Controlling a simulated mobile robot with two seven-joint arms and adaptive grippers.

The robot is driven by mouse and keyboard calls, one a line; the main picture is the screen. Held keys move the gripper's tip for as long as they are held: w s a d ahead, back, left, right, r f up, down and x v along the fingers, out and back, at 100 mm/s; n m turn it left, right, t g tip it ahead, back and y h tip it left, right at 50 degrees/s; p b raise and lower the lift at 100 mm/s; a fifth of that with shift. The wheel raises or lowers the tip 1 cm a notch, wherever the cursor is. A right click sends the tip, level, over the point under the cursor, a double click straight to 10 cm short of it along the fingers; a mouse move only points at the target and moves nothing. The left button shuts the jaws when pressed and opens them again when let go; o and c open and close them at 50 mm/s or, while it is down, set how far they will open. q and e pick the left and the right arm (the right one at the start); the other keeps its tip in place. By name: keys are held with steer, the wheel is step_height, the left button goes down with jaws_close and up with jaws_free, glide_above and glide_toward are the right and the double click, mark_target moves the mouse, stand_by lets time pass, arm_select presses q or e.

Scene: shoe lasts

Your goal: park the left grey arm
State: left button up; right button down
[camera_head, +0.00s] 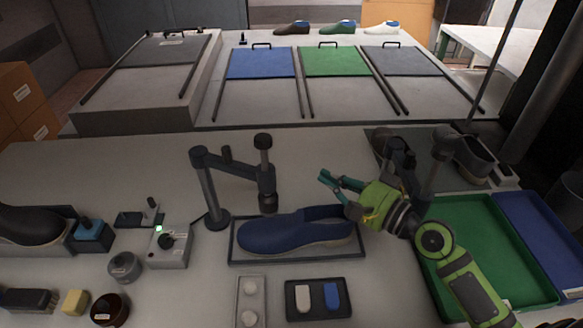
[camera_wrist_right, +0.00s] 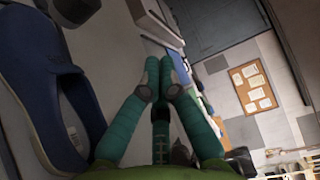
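The left grey arm (camera_head: 208,187) stands on a round base behind and left of the blue shoe. Its beam reaches right to an upright spindle (camera_head: 266,178) with a dark knob. The spindle's foot is near the back edge of the shoe's tray; whether it touches anything cannot be told. My right gripper (camera_head: 324,178), green with teal fingers, is over the shoe's right end, apart from the grey arm. In the wrist view its fingertips (camera_wrist_right: 161,75) are close together with nothing seen between them; how far they are closed is unclear. My left gripper is out of view.
The blue shoe (camera_head: 290,232) lies in a dark tray. A second grey arm (camera_head: 440,150) stands at the right, partly behind my right arm. A control box (camera_head: 170,247) with a lit green light is left of the post. Green (camera_head: 500,240) and blue trays lie right.

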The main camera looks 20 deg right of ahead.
arm_select(q)
steer(key=s+a+r+g+p, duration=0.1)
steer(key=s+a+r+p, duration=0.15)
steer(key=s, duration=0.45)
steer(key=w+r+p, duration=0.1)
steer(key=p, duration=0.1)
steer(key=w+r+p, duration=0.1)
steer(key=r, duration=0.1)
steer(key=shift+w+d+r+p, duration=0.1)
steer(key=shift+w+d+p, duration=0.1)
steer(key=shift+p, duration=0.2)
arm_select(e)
steer(key=w+a, duration=0.4)
steer(key=a, duration=0.4)
steer(key=shift+w+r, duration=0.2)
steer(key=shift+r, duration=0.25)
arm_select(q)
steer(key=shift+w+a+t, duration=0.1)
steer(key=shift+w+t, duration=0.05)
steer(key=shift+t, duration=0.15)
